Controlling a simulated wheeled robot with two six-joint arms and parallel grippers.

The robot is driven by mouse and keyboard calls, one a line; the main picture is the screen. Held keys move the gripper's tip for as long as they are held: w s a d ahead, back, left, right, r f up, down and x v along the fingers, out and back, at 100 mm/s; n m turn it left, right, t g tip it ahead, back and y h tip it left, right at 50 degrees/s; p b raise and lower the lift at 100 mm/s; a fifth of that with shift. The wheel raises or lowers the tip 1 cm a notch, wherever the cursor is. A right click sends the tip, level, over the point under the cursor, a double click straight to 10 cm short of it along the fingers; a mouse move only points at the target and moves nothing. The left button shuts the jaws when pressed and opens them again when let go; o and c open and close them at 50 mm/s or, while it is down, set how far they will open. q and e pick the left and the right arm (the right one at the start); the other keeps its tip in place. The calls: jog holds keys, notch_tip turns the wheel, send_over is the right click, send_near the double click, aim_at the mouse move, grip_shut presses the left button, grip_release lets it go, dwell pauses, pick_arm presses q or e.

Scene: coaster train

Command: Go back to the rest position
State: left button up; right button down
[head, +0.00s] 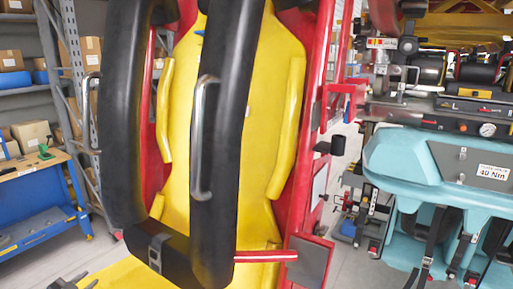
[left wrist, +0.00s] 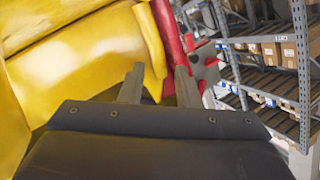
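The coaster train seat (head: 205,110) has a yellow padded back in a red frame (head: 322,120). A black shoulder restraint (head: 232,75) with metal handles (head: 203,135) arches over the seat, joined low down by a dark buckle (head: 157,252). My left gripper (head: 83,281) shows only as dark finger ends at the lower left edge, apart from the restraint. In the left wrist view its two fingers (left wrist: 160,88) stand apart with nothing between them. Yellow padding (left wrist: 75,55) and a red part (left wrist: 172,40) lie beyond them. My right gripper is not in view.
A teal seat unit (head: 425,165) marked 40 Nm hangs at the right. A blue workbench (head: 38,200) and shelves with boxes stand at the left. Shelving (left wrist: 270,90) also fills the right of the left wrist view. Grey floor shows between bench and train.

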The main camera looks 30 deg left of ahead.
pick_arm(q)
jog(key=s+a+f+g+y, duration=0.2)
jog(key=s+a+f+g, duration=0.15)
jog(key=s, duration=0.45)
jog(key=s+a+f+g+y, duration=0.2)
jog(key=s+a+g, duration=0.25)
jog(key=s, duration=0.35)
jog(key=s+a+f+g+y, duration=0.1)
jog(key=s+a+f+g, duration=0.2)
jog(key=s+g, duration=0.35)
jog(key=s+d+f+n+h, duration=0.1)
jog(key=s+d+f+h, duration=0.1)
jog(key=d+f, duration=0.85)
jog(key=s+d+f+h, duration=0.2)
jog(key=s+d+f, duration=0.1)
jog(key=d+f, duration=0.8)
jog(key=d+f+n+h+b, duration=0.15)
jog(key=d+f, duration=0.45)
jog(key=d, duration=1.2)
jog(key=d+f+n+h, duration=0.1)
jog(key=d+f+h, duration=0.35)
jog(key=d, duration=1.35)
notch_tip(320, 180, down, 13)
jog(key=y+b, duration=0.1)
jog(key=b, duration=1)
jog(key=shift+s+r+t, duration=0.15)
jog(key=shift+s+t, duration=0.15)
jog(key=shift+t, duration=0.15)
jog(key=shift+a, duration=0.1)
